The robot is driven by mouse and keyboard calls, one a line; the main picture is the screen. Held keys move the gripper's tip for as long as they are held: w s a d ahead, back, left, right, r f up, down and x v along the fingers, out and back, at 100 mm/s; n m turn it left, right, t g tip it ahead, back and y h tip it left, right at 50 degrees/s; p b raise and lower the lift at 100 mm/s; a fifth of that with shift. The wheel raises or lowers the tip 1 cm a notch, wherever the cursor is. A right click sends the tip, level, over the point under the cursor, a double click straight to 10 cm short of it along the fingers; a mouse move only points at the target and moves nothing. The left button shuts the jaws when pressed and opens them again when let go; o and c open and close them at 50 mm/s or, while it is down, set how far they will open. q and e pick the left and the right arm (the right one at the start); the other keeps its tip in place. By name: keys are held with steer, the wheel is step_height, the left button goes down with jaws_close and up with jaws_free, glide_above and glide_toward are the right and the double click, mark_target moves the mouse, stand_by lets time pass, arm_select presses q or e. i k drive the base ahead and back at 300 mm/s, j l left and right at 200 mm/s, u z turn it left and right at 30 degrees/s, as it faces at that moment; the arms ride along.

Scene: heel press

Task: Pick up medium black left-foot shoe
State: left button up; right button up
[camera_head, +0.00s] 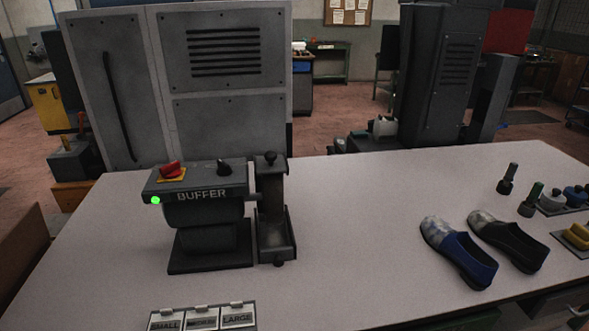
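A black shoe (515,244) with a pale, mottled toe stands on the right part of the table. A blue shoe (469,258) with a similar toe stands close beside it on the left. Both toes point away to the upper left. I cannot tell the size of the black shoe or which foot it is for. Neither of my grippers is in view.
A buffer machine (207,213) stands on the table (345,237) at left. Size-labelled switches (202,319) lie at the front edge. Dark-handled tools (508,179) and a yellow part (577,236) are near the right edge. The table's middle is clear.

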mark_target(528, 255)
steer(key=z, duration=1.25)
